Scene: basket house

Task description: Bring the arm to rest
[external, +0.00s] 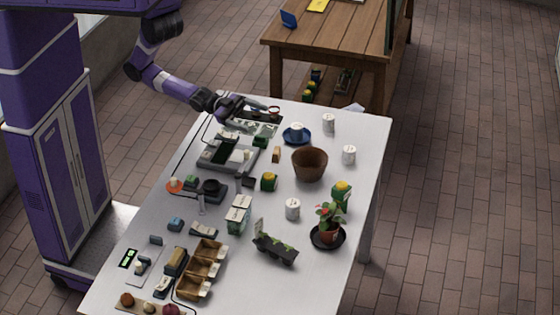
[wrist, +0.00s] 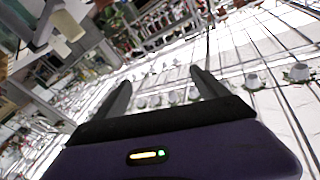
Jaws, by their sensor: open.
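My purple arm (external: 168,84) reaches down from the left to the far left end of the white table (external: 350,120). My gripper (external: 262,106) is low over that end, close to a pale patterned tray or card (external: 262,129). I cannot tell whether it touches anything there. In the wrist view, my gripper (wrist: 160,80) shows two dark fingers spread apart, with nothing held between them. The wrist view is tilted.
A grey tray (external: 215,160), a blue saucer with a cup (external: 296,134), a brown bowl (external: 310,164), white canisters (external: 328,122) and a potted plant (external: 328,224) stand on the table. A wooden bench (external: 340,40) is behind. The right floor is clear.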

